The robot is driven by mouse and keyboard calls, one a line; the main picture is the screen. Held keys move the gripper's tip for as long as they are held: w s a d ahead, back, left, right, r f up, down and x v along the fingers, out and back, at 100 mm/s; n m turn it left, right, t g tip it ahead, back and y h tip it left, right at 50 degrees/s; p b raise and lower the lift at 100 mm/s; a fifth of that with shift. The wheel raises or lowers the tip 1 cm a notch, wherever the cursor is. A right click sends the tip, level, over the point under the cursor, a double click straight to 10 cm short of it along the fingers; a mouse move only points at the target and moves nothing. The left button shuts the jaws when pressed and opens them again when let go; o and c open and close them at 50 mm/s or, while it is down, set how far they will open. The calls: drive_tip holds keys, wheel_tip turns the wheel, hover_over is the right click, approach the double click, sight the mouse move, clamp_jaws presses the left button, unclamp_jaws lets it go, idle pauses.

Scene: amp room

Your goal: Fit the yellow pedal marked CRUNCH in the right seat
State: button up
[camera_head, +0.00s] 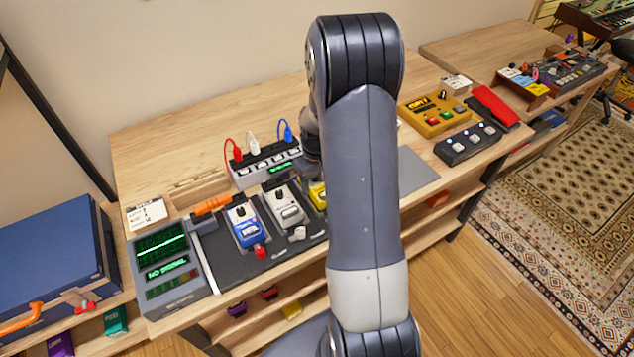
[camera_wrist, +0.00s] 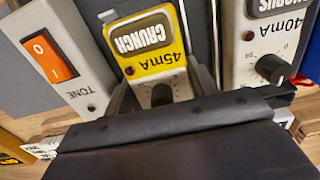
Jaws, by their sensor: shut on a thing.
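The yellow pedal (camera_wrist: 143,45) marked CRUNCH and 45mA appears upside down in the wrist view, with a dark knob and a red light. My gripper (camera_wrist: 162,90) is shut on it, one dark finger along each side. In the head view a sliver of the yellow pedal (camera_head: 318,196) shows beside my arm, at the right of the dark pedalboard (camera_head: 285,258). My arm hides the rest of it and the gripper's fingers. Whether the pedal rests fully down in the right seat cannot be told.
A white CHORUS pedal (camera_wrist: 265,50) stands close beside the yellow one; a blue pedal (camera_head: 246,227) is farther left on the board. A grey TONE box (camera_wrist: 60,55) with an orange switch is on the other side. A power strip (camera_head: 265,164) with coloured plugs stands behind.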

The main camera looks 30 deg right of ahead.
drive_tip(key=shift+s+a+f+b, duration=0.1)
drive_tip(key=shift+s+f+b, duration=0.2)
drive_tip(key=shift+f, duration=0.2)
idle(0.4)
drive_tip(key=o, duration=1)
drive_tip(key=shift+c, duration=0.6)
drive_tip(key=shift+o, duration=0.2)
drive_tip(key=shift+w+r+p, duration=0.2)
drive_tip(key=shift+r+p, duration=0.35)
drive_tip(key=shift+r, duration=0.15)
drive_tip(key=shift+w+r+p, duration=0.1)
drive_tip(key=shift+r+p, duration=1.8)
drive_tip(key=shift+r, duration=1.1)
drive_tip(key=shift+f, duration=0.1)
